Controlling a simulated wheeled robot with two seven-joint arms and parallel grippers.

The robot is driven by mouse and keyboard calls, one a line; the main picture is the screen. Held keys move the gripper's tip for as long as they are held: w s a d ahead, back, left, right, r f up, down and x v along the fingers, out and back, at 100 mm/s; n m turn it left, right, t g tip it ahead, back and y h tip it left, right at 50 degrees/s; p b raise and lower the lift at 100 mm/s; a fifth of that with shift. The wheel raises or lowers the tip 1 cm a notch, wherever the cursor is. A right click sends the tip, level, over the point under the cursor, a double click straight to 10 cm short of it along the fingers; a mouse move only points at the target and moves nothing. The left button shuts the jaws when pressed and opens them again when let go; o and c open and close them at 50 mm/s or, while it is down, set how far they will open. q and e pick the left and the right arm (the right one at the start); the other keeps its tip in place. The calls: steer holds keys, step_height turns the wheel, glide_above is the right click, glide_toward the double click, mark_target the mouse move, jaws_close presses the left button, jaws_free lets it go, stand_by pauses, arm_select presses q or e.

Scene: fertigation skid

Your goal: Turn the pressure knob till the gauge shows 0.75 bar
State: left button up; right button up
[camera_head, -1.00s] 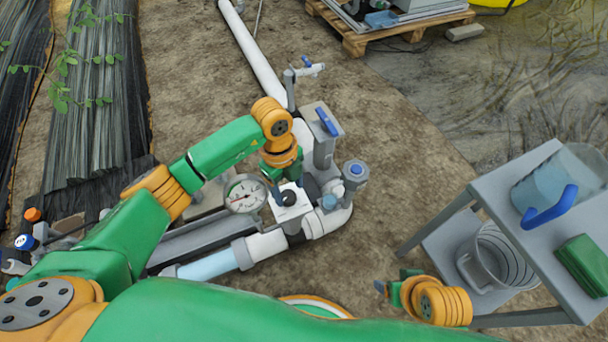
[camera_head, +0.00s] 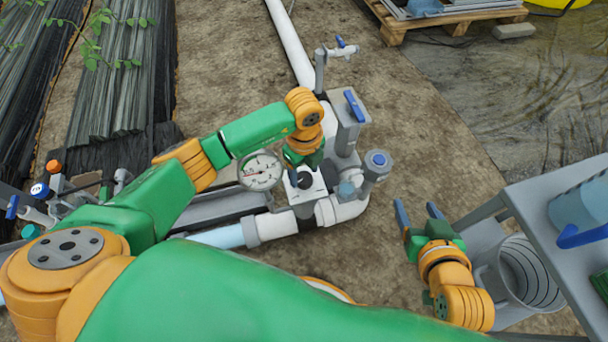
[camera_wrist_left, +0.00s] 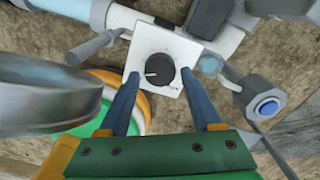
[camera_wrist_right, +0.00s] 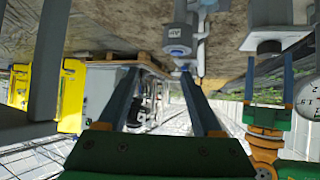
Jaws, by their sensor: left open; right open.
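The pressure knob (camera_wrist_left: 158,70) is black with a pale mark, on a white square plate (camera_wrist_left: 176,48). In the head view the plate (camera_head: 312,193) shows, with the knob partly hidden by my left gripper (camera_head: 303,172). In the left wrist view my left gripper (camera_wrist_left: 159,74) is open, its blue fingers on either side of the knob; I cannot tell whether they touch it. The round white gauge (camera_head: 260,171) stands just left of the plate; its reading is too small to tell. My right gripper (camera_head: 418,211) is open and empty, right of the pipework.
A blue-capped fitting (camera_head: 377,162) and a blue-handled valve (camera_head: 354,108) stand close right of and behind the knob. A grey cart (camera_head: 540,205) with a jug (camera_head: 582,208) is at the right. Bare soil lies between pipework and cart.

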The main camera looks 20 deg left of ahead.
arm_select(q)
steer(key=shift+f+b, duration=0.35)
steer(key=shift+f, duration=0.5)
jaws_close()
steer(key=shift+m+p, duration=0.55)
steer(key=shift+m, duration=4.05)
steer(key=m, duration=0.2)
steer(key=shift+m, duration=0.3)
steer(key=m, duration=0.2)
steer(key=shift+m, duration=0.4)
steer(key=m, duration=0.3)
steer(key=shift+f, duration=0.1)
steer(key=shift+m+b, duration=0.4)
steer(key=shift+m, duration=0.9)
arm_select(e)
steer(key=shift+w+a+r+t+y, duration=0.25)
steer(key=shift+w+r+t, duration=0.35)
steer(key=shift+r, duration=0.3)
steer(key=shift+w+a+r+t+y, duration=0.2)
steer(key=shift+w+r+t, duration=0.4)
steer(key=shift+r, duration=0.25)
